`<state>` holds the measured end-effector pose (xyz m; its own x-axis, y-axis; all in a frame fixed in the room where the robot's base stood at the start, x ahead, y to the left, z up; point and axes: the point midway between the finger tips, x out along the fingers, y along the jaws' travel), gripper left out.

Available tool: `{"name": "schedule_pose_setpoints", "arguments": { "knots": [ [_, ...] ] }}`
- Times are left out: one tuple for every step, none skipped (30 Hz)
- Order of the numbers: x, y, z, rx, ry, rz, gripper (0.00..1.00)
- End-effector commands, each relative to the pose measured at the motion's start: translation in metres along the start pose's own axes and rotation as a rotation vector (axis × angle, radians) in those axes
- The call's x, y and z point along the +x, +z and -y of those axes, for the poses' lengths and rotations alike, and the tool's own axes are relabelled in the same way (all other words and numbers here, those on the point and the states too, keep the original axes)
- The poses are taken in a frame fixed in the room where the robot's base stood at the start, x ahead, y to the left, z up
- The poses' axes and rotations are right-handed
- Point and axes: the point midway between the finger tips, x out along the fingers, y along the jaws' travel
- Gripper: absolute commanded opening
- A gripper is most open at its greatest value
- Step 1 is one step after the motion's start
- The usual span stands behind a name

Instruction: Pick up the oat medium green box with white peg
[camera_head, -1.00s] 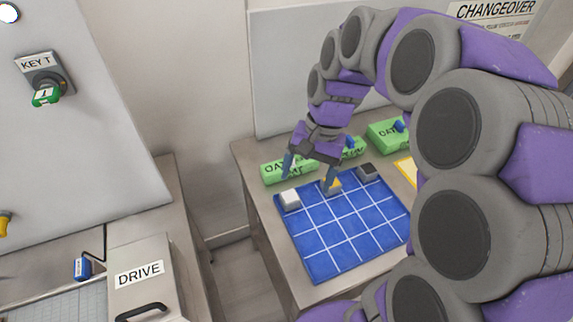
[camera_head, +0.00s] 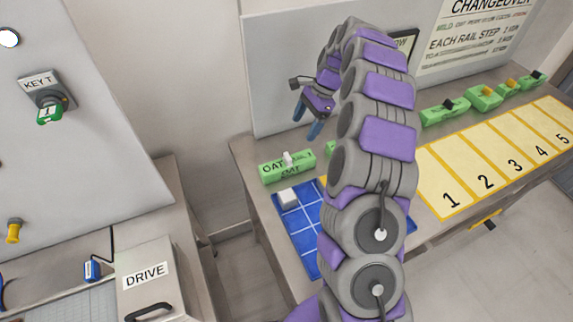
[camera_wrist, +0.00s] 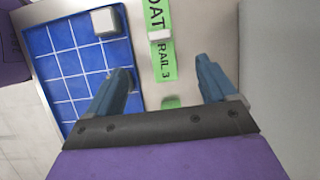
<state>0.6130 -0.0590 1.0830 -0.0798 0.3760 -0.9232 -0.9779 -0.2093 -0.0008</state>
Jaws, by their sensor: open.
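The green OAT box with a white peg (camera_head: 287,167) lies on the table's far left, just behind the blue grid. In the wrist view the box (camera_wrist: 163,62) reads "OAT" and "RAIL 3", with its white peg on top. My gripper (camera_head: 307,121) is open and empty, raised above and slightly right of the box in the head view. In the wrist view, the box lies between the two blue fingers, beyond their tips and apart from them.
A white cube (camera_head: 287,198) sits on the blue grid (camera_head: 302,222), much of which my arm hides. Another green box (camera_head: 331,148) is mostly hidden by my arm. Several green boxes with dark or yellow pegs (camera_head: 445,112) stand behind the numbered yellow strip (camera_head: 440,190). A wall panel rises behind.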

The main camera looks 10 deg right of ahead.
Motion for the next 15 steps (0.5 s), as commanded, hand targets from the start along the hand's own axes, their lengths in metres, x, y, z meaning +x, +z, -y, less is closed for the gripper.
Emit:
{"name": "schedule_pose_setpoints", "arguments": {
  "knots": [
    [0.001, -0.002, 0.002, 0.01, -0.002, -0.001, 0.85],
    [0.004, -0.003, 0.002, 0.013, -0.002, -0.001, 0.85],
    [0.008, -0.002, 0.003, 0.015, -0.003, -0.003, 0.85],
    [0.012, -0.001, 0.003, 0.016, -0.002, -0.003, 0.85],
    [0.017, -0.001, 0.003, 0.016, -0.001, -0.003, 0.85],
    [0.025, 0.0, 0.003, 0.016, 0.0, -0.003, 0.85],
    [0.031, 0.001, 0.002, 0.015, 0.002, -0.003, 0.85],
    [0.037, 0.001, 0.003, 0.015, 0.002, -0.004, 0.85],
    [0.046, 0.002, 0.004, 0.015, 0.0, -0.006, 0.85],
    [0.052, 0.002, 0.004, 0.015, 0.0, -0.007, 0.85],
    [0.058, 0.003, 0.003, 0.015, 0.002, -0.006, 0.85],
    [0.067, 0.003, 0.003, 0.015, 0.004, -0.005, 0.85],
    [0.073, 0.003, 0.003, 0.015, 0.004, -0.005, 0.85],
    [0.078, 0.002, 0.003, 0.015, 0.002, -0.005, 0.85],
    [0.085, 0.001, 0.003, 0.014, -0.001, -0.005, 0.85]
  ]
}}
